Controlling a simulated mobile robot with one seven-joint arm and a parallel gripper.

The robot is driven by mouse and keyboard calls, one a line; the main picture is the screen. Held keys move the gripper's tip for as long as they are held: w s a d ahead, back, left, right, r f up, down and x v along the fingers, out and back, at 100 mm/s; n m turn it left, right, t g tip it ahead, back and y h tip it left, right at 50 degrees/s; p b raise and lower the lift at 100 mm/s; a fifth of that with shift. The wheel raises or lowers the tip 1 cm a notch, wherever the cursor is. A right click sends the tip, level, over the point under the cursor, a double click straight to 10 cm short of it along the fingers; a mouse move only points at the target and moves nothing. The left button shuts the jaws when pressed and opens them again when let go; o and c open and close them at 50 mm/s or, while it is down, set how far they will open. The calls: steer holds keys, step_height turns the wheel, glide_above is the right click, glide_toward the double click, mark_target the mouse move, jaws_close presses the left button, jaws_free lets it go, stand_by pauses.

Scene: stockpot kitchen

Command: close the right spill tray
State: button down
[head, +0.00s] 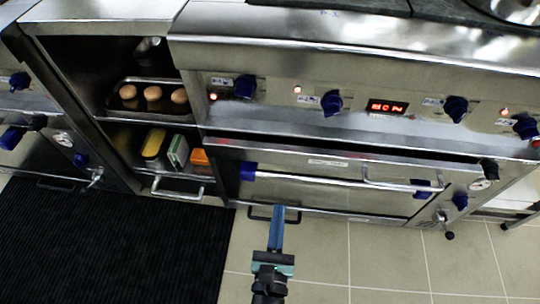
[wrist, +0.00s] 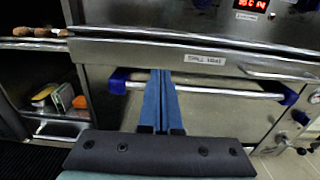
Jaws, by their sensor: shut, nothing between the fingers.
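The spill tray (head: 290,153) is the wide steel drawer front with a small label, below the knob panel in the head view. A dark gap runs along its top edge, so it stands pulled out a little. A bar handle sits toward its right end. The wrist view shows the same tray front (wrist: 140,52) with its label and handle. My gripper (head: 278,210) is shut and empty, in front of and lower than the tray in the head view. In the wrist view its blue fingertips (wrist: 161,73) overlap the area just below the tray front; I cannot tell whether they touch anything.
Below the tray is an oven door with a blue-ended bar handle (head: 320,180). An open cabinet on the left holds a pan of eggs (head: 152,105) and several containers (head: 176,150). A black mat (head: 110,250) lies at left; tiled floor (head: 390,260) at right is clear.

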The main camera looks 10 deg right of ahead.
mark_target(287, 153)
steer(key=b+x, duration=0.2)
steer(key=x, duration=1.1)
steer(key=shift+w+d, duration=0.2)
steer(key=shift+d, duration=0.05)
steer(key=b+x, duration=0.1)
steer(key=x, duration=0.1)
steer(key=b+x, duration=0.2)
steer(key=shift+w+f, duration=0.1)
steer(key=shift+f, duration=0.15)
steer(key=shift+w+d+r+b, duration=0.1)
steer(key=shift+w+b, duration=0.2)
steer(key=shift+w+r, duration=0.1)
steer(key=shift+r, duration=0.25)
steer(key=shift+f, duration=0.1)
